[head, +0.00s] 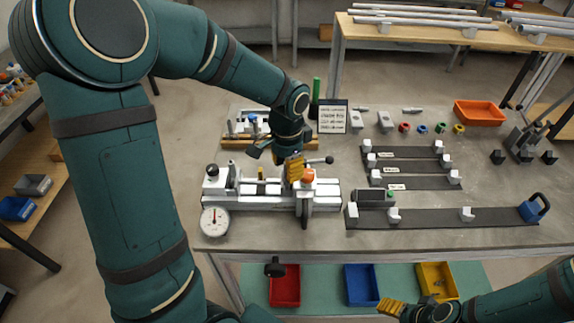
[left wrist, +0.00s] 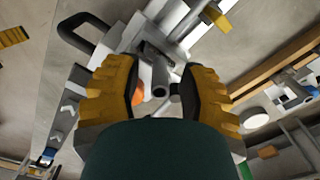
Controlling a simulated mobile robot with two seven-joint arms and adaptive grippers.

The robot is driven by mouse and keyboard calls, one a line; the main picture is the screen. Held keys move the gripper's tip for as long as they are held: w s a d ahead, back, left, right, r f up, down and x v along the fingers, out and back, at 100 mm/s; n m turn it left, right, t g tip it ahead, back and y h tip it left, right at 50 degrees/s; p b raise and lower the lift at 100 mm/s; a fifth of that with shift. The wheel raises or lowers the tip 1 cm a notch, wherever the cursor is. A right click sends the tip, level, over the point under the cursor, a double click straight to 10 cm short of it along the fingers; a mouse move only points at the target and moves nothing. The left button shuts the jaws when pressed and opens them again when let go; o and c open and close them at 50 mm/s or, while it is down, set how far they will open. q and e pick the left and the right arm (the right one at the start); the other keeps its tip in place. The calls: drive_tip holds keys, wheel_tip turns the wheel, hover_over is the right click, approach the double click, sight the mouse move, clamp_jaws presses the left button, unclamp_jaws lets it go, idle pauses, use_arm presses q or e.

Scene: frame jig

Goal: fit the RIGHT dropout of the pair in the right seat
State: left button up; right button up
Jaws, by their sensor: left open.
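The white frame jig (head: 262,188) stands on the table's front left part, with an orange knob (head: 308,175) toward its right end. My left gripper (head: 294,168) is just above that end, pointing down. In the left wrist view its yellow fingers (left wrist: 160,92) are apart, with a grey tube-like part (left wrist: 160,78) and the orange knob between them. I cannot tell if they touch it. The right seat is not clearly visible behind the gripper. Two light grey pieces, perhaps the dropouts, lie at the back, one left (head: 358,121) and one right (head: 385,121). My right gripper (head: 391,306) is low at the front, partly shown.
A round dial gauge (head: 214,221) is at the jig's front left. Dark strips with white blocks (head: 440,214) cover the table's right side. A sign (head: 332,117), coloured rings (head: 422,128) and an orange tray (head: 480,113) stand behind. Red, blue and yellow bins (head: 362,285) are below.

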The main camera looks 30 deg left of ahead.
use_arm(q)
wheel_tip(320, 180, up, 12)
idle(0.5)
idle(0.5)
